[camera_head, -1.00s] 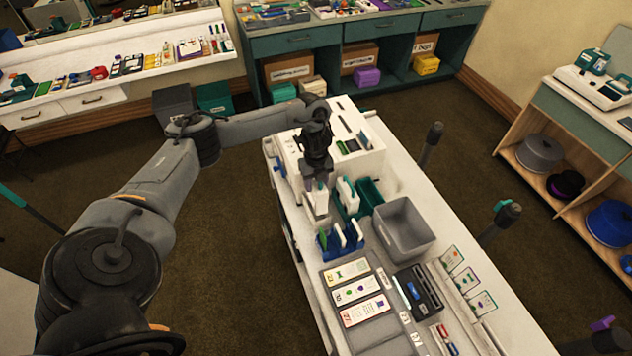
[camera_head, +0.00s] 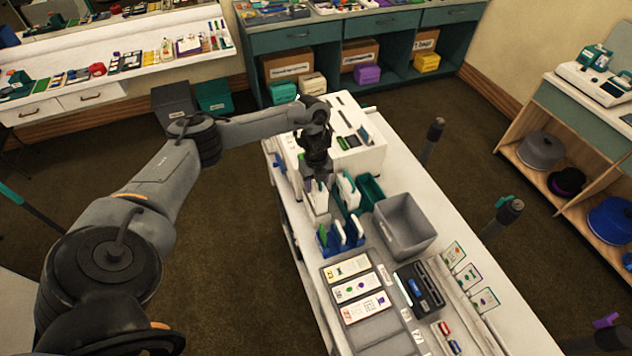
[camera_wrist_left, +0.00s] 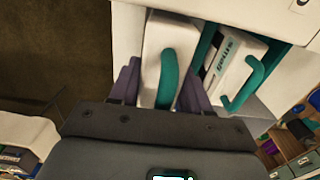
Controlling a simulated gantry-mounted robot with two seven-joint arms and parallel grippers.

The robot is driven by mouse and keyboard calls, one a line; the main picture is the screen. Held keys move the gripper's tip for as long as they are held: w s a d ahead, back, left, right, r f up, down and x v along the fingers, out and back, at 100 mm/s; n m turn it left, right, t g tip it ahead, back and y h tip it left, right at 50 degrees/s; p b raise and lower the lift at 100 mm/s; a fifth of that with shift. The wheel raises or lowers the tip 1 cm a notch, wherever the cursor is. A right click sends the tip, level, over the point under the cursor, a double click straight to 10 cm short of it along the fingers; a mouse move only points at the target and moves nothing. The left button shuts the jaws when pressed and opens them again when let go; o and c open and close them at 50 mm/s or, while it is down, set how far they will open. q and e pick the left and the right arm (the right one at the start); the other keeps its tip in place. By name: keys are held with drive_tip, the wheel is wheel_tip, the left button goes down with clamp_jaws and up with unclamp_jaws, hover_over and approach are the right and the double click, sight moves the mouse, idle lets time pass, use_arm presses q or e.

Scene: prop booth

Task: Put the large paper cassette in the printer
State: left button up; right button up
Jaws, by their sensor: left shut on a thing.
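My left gripper (camera_head: 316,183) is shut on a white cassette (camera_head: 317,203) in front of the printer (camera_head: 343,130). In the left wrist view the purple fingers (camera_wrist_left: 159,88) stand on either side of the cassette's curved teal handle (camera_wrist_left: 167,78). No label shows on this cassette (camera_wrist_left: 168,36). A second white cassette, marked "small" (camera_wrist_left: 228,62), is just to its right, with a teal handle; it appears upright in the head view (camera_head: 347,190). I cannot tell whether the held cassette's far end touches the printer. My right gripper is not in view.
A blue rack with white upright pieces (camera_head: 326,241) stands just in front. A green tray (camera_head: 371,190) and a grey bin (camera_head: 405,228) are on the right. Cards (camera_head: 352,289) lie nearer on the table. Dark posts (camera_head: 431,142) stand along the table's right side.

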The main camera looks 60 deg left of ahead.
use_arm(q)
drive_tip(key=shift+f+b, duration=0.7)
drive_tip(key=shift+f, duration=0.55)
drive_tip(key=shift+f+b, duration=0.7)
drive_tip(key=shift+f, duration=0.45)
drive_tip(key=shift+f, duration=0.15)
drive_tip(key=o, duration=1.4)
